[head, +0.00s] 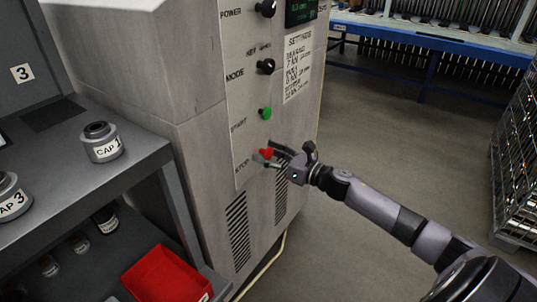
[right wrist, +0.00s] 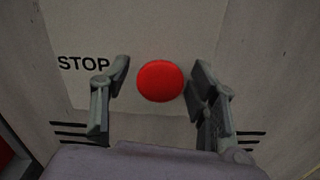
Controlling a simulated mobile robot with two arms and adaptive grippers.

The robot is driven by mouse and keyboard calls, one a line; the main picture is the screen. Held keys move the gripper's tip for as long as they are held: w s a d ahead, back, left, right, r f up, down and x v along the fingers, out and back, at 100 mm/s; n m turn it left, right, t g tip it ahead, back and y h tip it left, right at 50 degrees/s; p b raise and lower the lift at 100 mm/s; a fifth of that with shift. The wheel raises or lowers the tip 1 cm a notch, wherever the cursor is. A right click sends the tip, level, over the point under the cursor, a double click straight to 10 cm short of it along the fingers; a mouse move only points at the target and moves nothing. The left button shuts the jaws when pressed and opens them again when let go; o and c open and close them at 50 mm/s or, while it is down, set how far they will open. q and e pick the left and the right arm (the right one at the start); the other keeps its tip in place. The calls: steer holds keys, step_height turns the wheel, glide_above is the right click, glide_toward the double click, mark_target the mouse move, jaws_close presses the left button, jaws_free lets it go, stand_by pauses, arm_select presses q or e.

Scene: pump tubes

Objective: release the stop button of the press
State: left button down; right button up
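The red stop button (head: 266,153) sits low on the press's light control panel (head: 240,120), beside the word STOP. In the right wrist view the round red button (right wrist: 160,81) shows between the fingers. My right gripper (head: 272,156) is at the button, with its fingers on either side of it. In the right wrist view my right gripper (right wrist: 162,90) is open, with a gap between each finger and the button. Whether the fingertips touch the panel, I cannot tell. My left gripper is not in view.
A green start button (head: 265,114) and black knobs (head: 265,66) are above on the panel. A grey shelf (head: 140,170) with labelled caps (head: 101,142) and a red bin (head: 168,275) stands left. A wire cage (head: 515,160) stands right; the floor between is clear.

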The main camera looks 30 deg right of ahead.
jaws_close()
stand_by(0.5)
